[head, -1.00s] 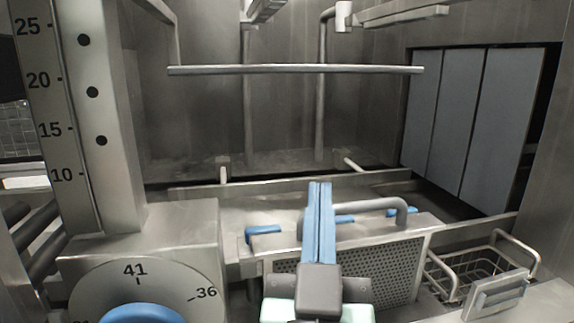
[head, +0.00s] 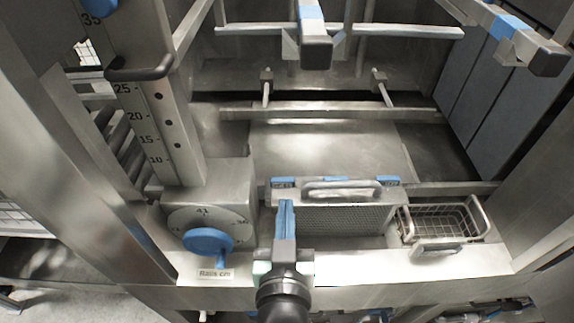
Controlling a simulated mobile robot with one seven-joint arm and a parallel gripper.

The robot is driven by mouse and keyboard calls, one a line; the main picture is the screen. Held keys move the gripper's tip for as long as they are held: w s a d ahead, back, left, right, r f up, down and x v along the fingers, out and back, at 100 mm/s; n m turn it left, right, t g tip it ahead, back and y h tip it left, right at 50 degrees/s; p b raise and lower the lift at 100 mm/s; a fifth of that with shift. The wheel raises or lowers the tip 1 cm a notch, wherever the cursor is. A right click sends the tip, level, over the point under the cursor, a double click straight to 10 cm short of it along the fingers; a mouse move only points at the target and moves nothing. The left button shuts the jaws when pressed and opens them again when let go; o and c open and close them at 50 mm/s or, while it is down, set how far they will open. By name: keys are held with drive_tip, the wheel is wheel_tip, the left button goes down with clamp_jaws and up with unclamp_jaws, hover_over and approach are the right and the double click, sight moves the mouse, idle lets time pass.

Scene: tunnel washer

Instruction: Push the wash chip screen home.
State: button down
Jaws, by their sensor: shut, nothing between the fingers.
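The wash chip screen (head: 345,219) is a perforated metal panel with a bar handle (head: 340,187) on its top edge. It stands upright in the washer's front opening, between the dial housing and the wire basket. Blue pieces (head: 388,181) show along its top. My gripper (head: 287,204) is shut and empty, with its blue fingers together. In the picture it overlaps the left part of the screen; I cannot tell whether it touches it. My gripper hides part of the screen's left side.
A dial with a blue knob (head: 207,241) is left of the screen, below a post with a height scale (head: 150,128). A wire basket (head: 440,222) sits to the right. A horizontal rail (head: 340,31) crosses the chamber above. The chamber floor (head: 330,150) behind the screen is bare.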

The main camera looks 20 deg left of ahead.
drive_tip(key=s+p, duration=0.1)
drive_tip(key=p, duration=0.3)
hover_over(283, 195)
drive_tip(key=s, duration=0.2)
drive_tip(key=shift+d+f+g, duration=0.2)
drive_tip(key=shift+f, duration=0.3)
drive_tip(key=shift+d+f+g, duration=0.2)
drive_tip(key=shift+f, duration=0.3)
drive_tip(key=f, duration=0.3)
drive_tip(key=shift+w+a+f+p, duration=0.1)
drive_tip(key=shift+w+p, duration=0.2)
drive_tip(key=shift+p, duration=0.05)
drive_tip(key=shift+f, duration=0.6)
drive_tip(key=shift+f, duration=0.1)
wheel_tip(283, 195, down, 16)
drive_tip(key=b, duration=1.5)
drive_tip(key=shift+r+b, duration=0.25)
drive_tip(key=shift+b, duration=0.15)
